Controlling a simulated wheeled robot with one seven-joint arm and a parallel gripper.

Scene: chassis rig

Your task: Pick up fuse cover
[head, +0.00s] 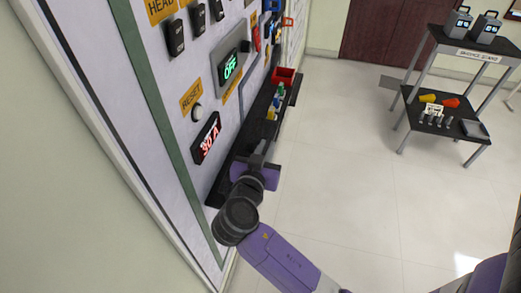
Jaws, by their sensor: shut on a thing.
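My gripper (260,152) is low beside the wall panel, over the near part of the black ledge. It is shut on a small dark piece at its fingertips, which fits the fuse cover. The wrist and fingers hide most of this piece, so its outline is unclear. I cannot tell whether it touches the ledge. My purple and dark grey arm reaches in from the lower right.
The black ledge (223,183) runs along the panel, with small coloured fuses (273,106) and a red bin (284,76) farther along. The panel has a red "30 A" display (207,138) and a green "OFF" display (228,67). A table (455,121) stands right; the floor between is clear.

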